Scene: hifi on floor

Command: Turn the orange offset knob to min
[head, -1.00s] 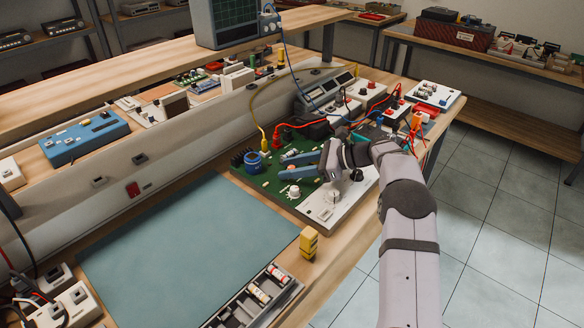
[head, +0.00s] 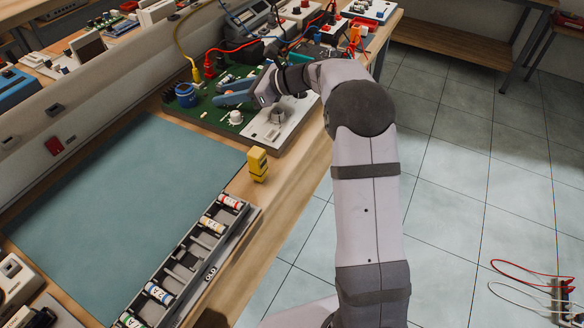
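I cannot make out an orange offset knob in the head view; it may be hidden or too small to tell. A green circuit board (head: 205,112) with a pale panel (head: 290,126) beside it lies on the bench. A white knob (head: 236,117) stands on the board, and a pale knob (head: 277,116) is on the panel. My gripper (head: 218,92) has two blue fingers pointing left, low over the board, above and behind the white knob in the picture. The fingers look apart, with nothing seen between them. My wrist hides part of the board and panel.
A blue round part (head: 186,95) stands on the board left of my fingers. Yellow and red cables run behind it. A yellow block (head: 257,164) stands near the bench edge, close to a battery tray (head: 187,262). The teal mat (head: 115,205) is clear.

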